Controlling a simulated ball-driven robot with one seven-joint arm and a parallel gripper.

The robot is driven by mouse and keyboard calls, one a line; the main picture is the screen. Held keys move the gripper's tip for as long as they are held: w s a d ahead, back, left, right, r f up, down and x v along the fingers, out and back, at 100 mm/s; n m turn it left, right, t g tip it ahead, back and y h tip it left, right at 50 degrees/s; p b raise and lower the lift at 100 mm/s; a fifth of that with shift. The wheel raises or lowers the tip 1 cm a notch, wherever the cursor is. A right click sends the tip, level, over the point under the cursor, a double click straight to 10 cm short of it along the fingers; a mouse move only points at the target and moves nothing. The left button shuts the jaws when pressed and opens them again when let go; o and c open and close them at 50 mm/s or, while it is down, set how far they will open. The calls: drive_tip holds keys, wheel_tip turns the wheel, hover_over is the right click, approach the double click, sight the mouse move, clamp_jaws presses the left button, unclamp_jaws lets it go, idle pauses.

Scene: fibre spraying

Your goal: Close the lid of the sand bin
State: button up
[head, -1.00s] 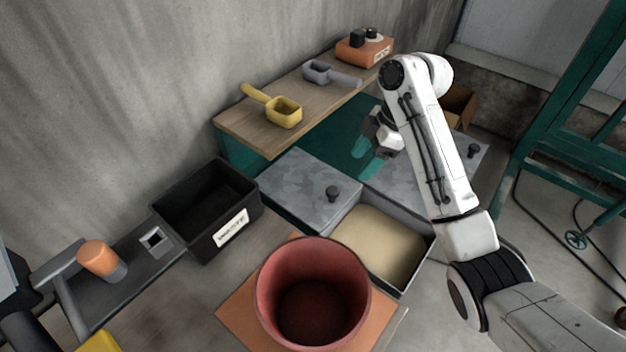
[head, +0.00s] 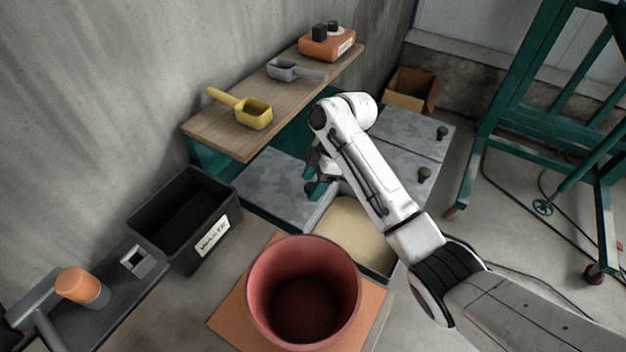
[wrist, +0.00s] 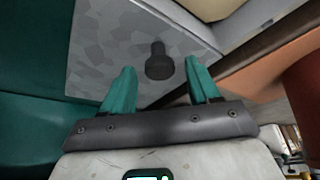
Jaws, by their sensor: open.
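The sand bin (head: 350,228) is open, with pale sand showing inside, just behind the red bucket. A grey mottled lid (head: 268,182) lies flat to the left of the sand; it also fills much of the upper wrist view (wrist: 105,45). Its dark knob (wrist: 159,62) stands up near the edge closest to the sand. My gripper (head: 314,186) is at this knob with its teal fingers apart. In the wrist view, the knob shows between the open fingertips, with gaps on both sides; I cannot tell its exact depth between them.
The red bucket (head: 262,295) stands on an orange board in front. A black waste box (head: 212,240) is at left. A wooden shelf (head: 200,127) holds a yellow scoop, a grey scoop and an orange device. Closed grey lids with knobs (head: 424,173) lie right of my arm.

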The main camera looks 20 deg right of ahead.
drive_tip(key=shift+f, duration=0.1)
drive_tip(key=shift+c, duration=0.3)
clamp_jaws()
idle(0.4)
